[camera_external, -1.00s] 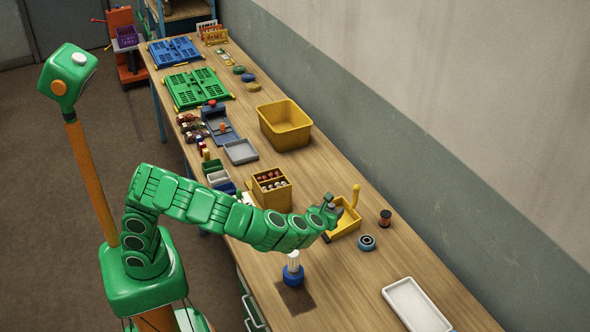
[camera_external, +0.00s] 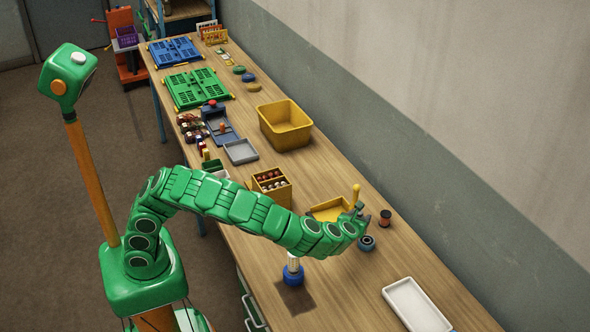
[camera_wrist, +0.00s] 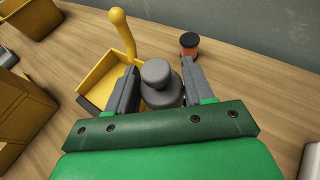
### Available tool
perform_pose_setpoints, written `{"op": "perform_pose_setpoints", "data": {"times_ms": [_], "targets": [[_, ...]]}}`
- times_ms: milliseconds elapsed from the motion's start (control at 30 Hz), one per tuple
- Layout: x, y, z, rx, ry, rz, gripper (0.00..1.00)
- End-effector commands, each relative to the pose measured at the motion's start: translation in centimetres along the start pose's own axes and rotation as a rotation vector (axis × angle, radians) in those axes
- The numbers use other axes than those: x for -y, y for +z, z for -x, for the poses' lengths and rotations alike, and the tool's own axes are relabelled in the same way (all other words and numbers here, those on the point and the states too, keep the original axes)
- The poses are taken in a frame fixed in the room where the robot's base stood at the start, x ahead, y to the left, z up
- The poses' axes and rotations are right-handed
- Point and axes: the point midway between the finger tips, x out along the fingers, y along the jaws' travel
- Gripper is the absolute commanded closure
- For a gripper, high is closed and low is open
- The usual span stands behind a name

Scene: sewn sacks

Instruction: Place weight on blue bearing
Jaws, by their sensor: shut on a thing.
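In the wrist view my gripper (camera_wrist: 155,92) is shut on a grey weight (camera_wrist: 157,78) with a rounded knob on top. The weight sits between the two dark fingers.
A yellow scoop (camera_external: 328,209) with an upright handle stands left of my gripper. A dark spool with an orange middle (camera_external: 385,217) stands close by on the right. A blue-based white cylinder (camera_external: 292,274) and a white tray (camera_external: 416,306) stand nearer, with bare bench between them.

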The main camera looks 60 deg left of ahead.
Motion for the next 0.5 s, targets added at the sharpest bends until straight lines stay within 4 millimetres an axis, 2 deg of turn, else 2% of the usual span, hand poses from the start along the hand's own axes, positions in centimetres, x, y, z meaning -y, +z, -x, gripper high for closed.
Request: {"op": "perform_pose_setpoints", "data": {"times_ms": [100, 500], "targets": [[0.7, -1.0, -1.1, -0.002, 0.002, -0.001, 1.0], [2.8, -3.2, -3.5, -0.001, 0.001, -0.001, 1.0]]}}
